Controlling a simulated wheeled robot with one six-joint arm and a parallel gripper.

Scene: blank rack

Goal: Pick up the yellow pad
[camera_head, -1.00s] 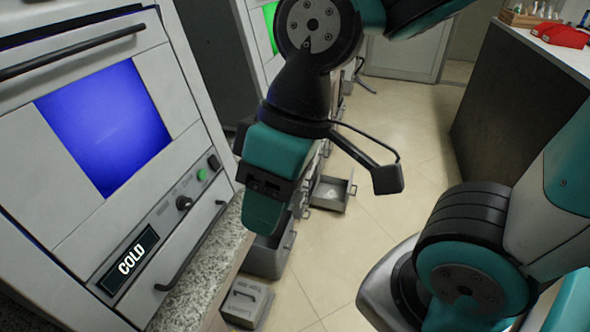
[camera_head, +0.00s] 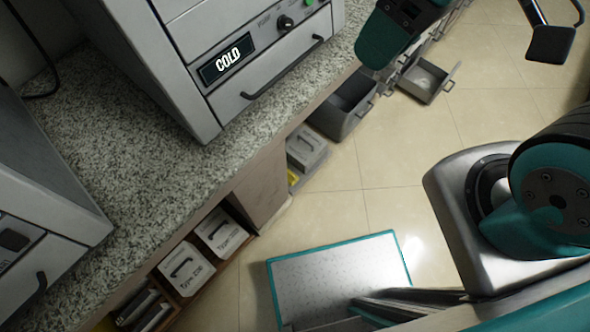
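I cannot make out a yellow pad for certain. A small yellow patch (camera_head: 293,177) shows low beside a grey drawer box near the floor, mostly hidden by it. I cannot tell what it belongs to. My gripper (camera_head: 378,50) is at the top of the view, a teal and black end in front of the open grey drawers and well apart from the yellow patch. Its fingertips are not clear, so its opening cannot be told. I see nothing held in it.
Labelled drawers (camera_head: 220,233) sit below. Open grey drawers (camera_head: 345,105) stick out over the tiled floor (camera_head: 330,215).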

